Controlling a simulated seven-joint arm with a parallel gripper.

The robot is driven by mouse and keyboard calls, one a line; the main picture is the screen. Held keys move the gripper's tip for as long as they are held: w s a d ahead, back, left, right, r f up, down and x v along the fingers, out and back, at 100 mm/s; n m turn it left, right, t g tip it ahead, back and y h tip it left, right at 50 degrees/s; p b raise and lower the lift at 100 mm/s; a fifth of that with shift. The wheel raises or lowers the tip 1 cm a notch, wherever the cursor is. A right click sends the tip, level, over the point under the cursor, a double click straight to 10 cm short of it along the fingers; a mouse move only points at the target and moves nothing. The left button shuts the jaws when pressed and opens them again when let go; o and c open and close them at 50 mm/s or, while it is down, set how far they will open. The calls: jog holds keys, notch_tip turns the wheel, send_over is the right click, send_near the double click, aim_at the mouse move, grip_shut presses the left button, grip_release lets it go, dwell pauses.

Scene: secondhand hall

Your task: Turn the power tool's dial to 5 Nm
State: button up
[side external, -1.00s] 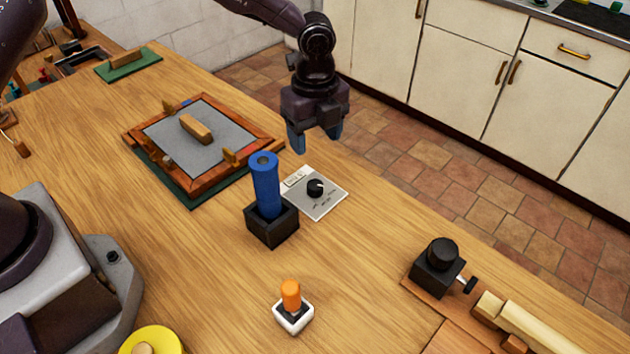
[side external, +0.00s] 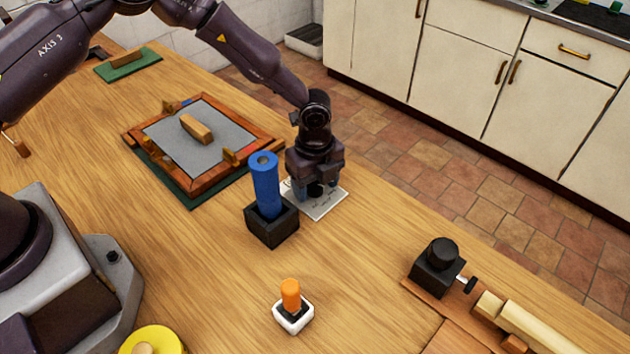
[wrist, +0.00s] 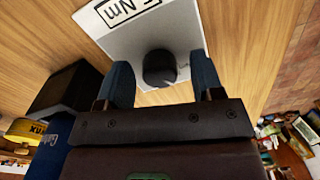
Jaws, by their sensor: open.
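The dial is a black round knob (wrist: 158,68) on a light grey plate (side external: 323,207) lying on the table. The plate also shows in the wrist view (wrist: 130,45), where a label (wrist: 120,10) ends in "Nm"; its number is cut off by the frame edge. My gripper (side external: 315,194) is open and low over the plate. In the wrist view its two blue fingers (wrist: 160,82) stand on either side of the knob, with gaps showing. In the side view the gripper hides most of the knob. The scale marks are too small or covered to read.
A blue cylinder (side external: 265,185) stands in a black block (side external: 272,225) close to the left of my gripper. A framed grey board (side external: 178,150) lies further left. An orange-topped white piece (side external: 292,312) stands in front. A black device (side external: 437,268) is at right.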

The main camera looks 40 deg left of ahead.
aim_at(315, 184)
jog(key=c, duration=0.9)
jog(key=n, duration=0.3)
jog(key=o, duration=0.9)
notch_tip(315, 184, up, 13)
